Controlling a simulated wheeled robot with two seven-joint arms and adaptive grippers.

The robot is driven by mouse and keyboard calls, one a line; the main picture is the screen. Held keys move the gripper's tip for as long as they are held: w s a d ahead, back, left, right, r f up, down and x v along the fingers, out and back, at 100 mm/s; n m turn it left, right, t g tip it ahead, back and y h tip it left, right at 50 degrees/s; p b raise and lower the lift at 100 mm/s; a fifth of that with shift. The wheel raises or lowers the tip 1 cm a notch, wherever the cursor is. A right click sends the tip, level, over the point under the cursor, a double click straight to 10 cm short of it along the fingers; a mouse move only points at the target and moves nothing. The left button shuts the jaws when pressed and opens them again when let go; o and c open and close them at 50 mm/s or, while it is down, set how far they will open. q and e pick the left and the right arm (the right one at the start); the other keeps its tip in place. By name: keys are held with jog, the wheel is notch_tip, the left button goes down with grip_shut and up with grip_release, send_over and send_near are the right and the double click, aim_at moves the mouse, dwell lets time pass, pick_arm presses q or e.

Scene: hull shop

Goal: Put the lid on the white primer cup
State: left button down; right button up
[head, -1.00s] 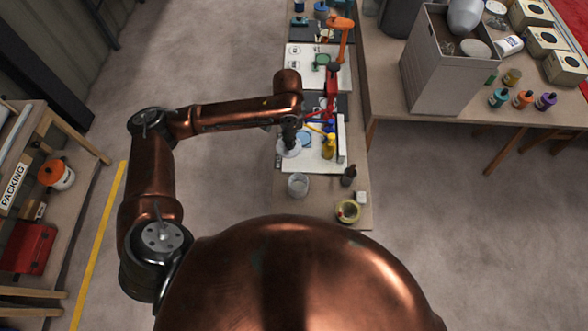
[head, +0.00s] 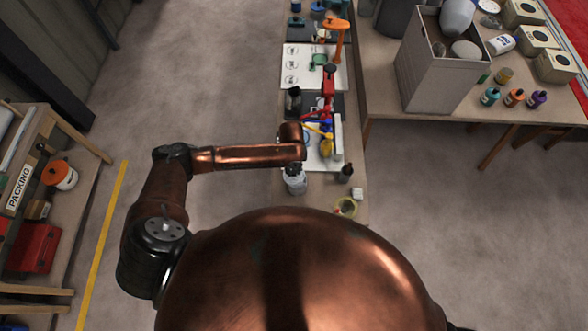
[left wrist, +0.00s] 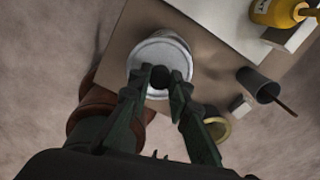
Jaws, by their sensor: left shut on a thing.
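The pale primer cup (head: 297,187) stands near the front of the narrow bench in the head view, just under my left gripper (head: 294,168). In the left wrist view, my left gripper (left wrist: 160,82) is shut on the dark knob of the round white lid (left wrist: 152,52). The lid is level over the cup's mouth and hides most of the cup. Some of the cup's grey side (left wrist: 178,36) shows past the lid's far edge. I cannot tell whether the lid touches the rim. My right gripper is out of view.
Right of the cup are a dark pot with a stick (head: 346,173), a small white block (head: 357,193) and a yellow tape roll (head: 346,207). A yellow bottle (head: 326,147) stands behind on a white board. A grey bin (head: 430,75) stands on the right table.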

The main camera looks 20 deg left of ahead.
aim_at(296, 177)
pick_arm(q)
jog(key=shift+f+b, duration=2.1)
jog(key=shift+b, duration=0.1)
jog(key=shift+f+b, duration=0.35)
jog(key=shift+f, duration=0.5)
jog(key=shift+s+f, duration=0.15)
jog(key=shift+f, duration=0.1)
jog(key=shift+d+f, duration=0.1)
jog(key=shift+w+d+r, duration=0.25)
jog(key=shift+d+r, duration=0.05)
jog(key=shift+d, duration=0.15)
jog(key=shift+w+r, duration=0.2)
jog(key=shift+w, duration=0.1)
jog(key=shift+w+d+r+p, duration=0.1)
jog(key=shift+d+r+p, duration=0.05)
jog(key=shift+d+p, duration=0.35)
jog(key=shift+f, duration=0.25)
